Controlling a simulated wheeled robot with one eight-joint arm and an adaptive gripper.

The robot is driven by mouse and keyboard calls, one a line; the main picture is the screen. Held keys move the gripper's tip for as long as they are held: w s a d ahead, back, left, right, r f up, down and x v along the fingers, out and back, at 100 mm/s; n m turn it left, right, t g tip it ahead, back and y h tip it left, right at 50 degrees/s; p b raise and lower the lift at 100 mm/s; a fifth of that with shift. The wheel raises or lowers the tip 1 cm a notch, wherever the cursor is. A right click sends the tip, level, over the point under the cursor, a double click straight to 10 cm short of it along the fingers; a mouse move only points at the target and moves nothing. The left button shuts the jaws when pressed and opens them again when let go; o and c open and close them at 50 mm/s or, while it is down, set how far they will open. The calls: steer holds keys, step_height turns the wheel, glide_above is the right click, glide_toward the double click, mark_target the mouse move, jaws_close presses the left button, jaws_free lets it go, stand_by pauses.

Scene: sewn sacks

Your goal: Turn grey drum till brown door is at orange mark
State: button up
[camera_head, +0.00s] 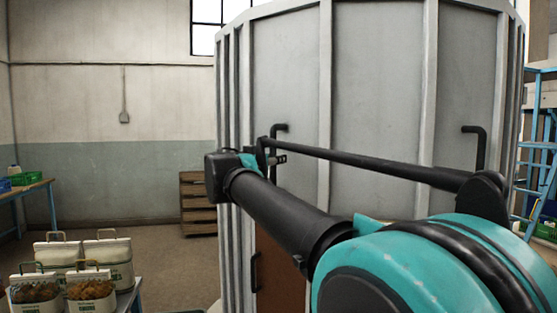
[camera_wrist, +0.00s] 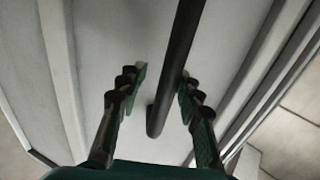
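The grey drum (camera_head: 375,90) stands upright and fills the middle and right of the head view, with pale vertical ribs. Black bar handles are on its panels, one at left (camera_head: 279,129) and one at right (camera_head: 475,145). The brown door (camera_head: 279,270) shows low on the drum, partly hidden behind my arm. I see no orange mark in either view. My gripper (camera_head: 277,159) is at the left handle. In the wrist view my gripper (camera_wrist: 162,84) is open, with one finger on each side of the black handle (camera_wrist: 173,70); the fingers are not closed on it.
A table at lower left bears white containers with brown contents (camera_head: 90,284). A blue ladder frame (camera_head: 537,150) is at the right edge. Floor (camera_head: 165,245) is clear between the containers and drum.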

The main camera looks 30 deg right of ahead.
steer(key=shift+o, duration=0.6)
steer(key=shift+s+d, duration=0.15)
steer(key=shift+s, duration=0.05)
steer(key=shift+s+f, duration=0.1)
steer(key=shift+s, duration=0.1)
steer(key=v, duration=1.2)
